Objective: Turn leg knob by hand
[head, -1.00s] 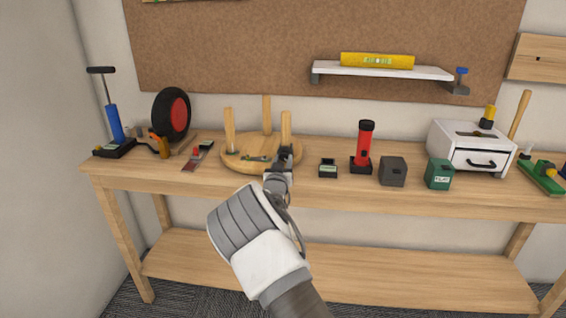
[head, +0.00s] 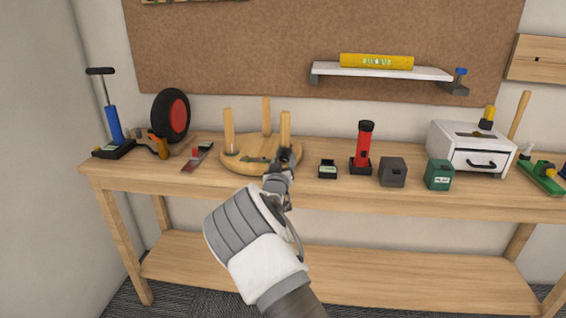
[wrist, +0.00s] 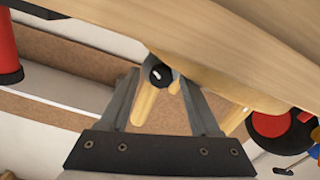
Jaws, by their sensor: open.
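An upturned round wooden stool (head: 232,160) lies on the workbench, with three legs pointing up. My gripper (head: 285,153) is at its front right leg (head: 285,124) and hides the base of that leg. In the wrist view, which is upside down, a small round dark knob (wrist: 159,74) with a white mark sits between the fingertips of my open gripper (wrist: 160,80). Light wooden legs (wrist: 146,112) show behind it. I cannot tell whether the fingers touch the knob.
The workbench (head: 230,191) holds a small black box (head: 328,169), a red flashlight (head: 363,148), a dark grey cube (head: 393,172) and a green box (head: 438,174) to the right. A red-handled tool (head: 197,157) and a wheel (head: 172,116) are to the left.

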